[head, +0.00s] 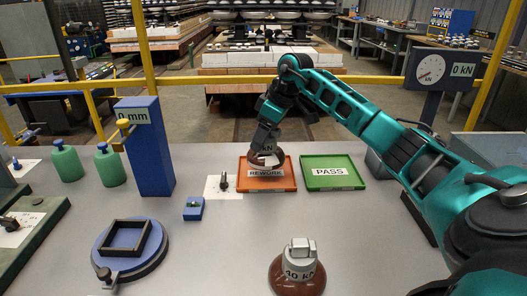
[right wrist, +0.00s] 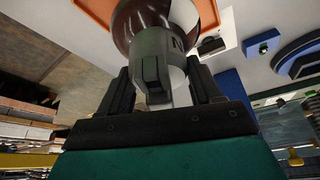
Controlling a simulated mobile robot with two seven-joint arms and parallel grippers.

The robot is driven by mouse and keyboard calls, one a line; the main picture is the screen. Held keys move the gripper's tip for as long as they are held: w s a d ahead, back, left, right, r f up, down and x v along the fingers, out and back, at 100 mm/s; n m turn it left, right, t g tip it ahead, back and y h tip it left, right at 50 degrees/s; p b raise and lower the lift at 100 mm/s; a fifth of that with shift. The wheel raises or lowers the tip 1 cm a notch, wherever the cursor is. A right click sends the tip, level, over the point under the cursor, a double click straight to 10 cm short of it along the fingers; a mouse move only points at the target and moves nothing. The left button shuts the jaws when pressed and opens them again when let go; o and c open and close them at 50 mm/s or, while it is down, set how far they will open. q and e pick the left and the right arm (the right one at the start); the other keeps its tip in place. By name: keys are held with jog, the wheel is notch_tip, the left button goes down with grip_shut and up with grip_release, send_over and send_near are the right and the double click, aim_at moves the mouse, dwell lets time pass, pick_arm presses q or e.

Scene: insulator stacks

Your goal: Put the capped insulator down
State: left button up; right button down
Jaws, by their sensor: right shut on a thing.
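My right gripper (head: 267,137) reaches in from the right and is shut on the capped insulator (head: 266,158), a brown disc with a grey cap marked "kN". The insulator is over the orange REWORK tray (head: 290,184); I cannot tell whether its underside touches the tray. In the right wrist view the fingers (right wrist: 160,90) sit on either side of the dark cap tongue, with the brown insulator (right wrist: 135,20) beyond and the orange tray rim (right wrist: 92,14) past it. My left gripper is not in view.
A green PASS tray (head: 335,186) is empty beside the orange one. A blue post (head: 147,150), small blue block (head: 193,209) and round blue fixture (head: 130,262) stand left.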

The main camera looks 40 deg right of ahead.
aim_at(264, 149)
notch_tip(264, 149, down, 4)
jog(key=shift+r+b, duration=0.15)
jog(key=shift+b, duration=0.25)
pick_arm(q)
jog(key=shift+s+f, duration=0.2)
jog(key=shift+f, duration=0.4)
pick_arm(e)
jog(key=shift+f, duration=0.2)
jog(key=shift+c, duration=0.9)
grip_release()
jog(key=shift+f, duration=0.15)
pick_arm(q)
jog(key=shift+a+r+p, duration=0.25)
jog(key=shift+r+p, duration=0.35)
jog(key=shift+p, duration=0.35)
pick_arm(e)
jog(key=v, duration=1.2)
jog(key=shift+r, duration=0.2)
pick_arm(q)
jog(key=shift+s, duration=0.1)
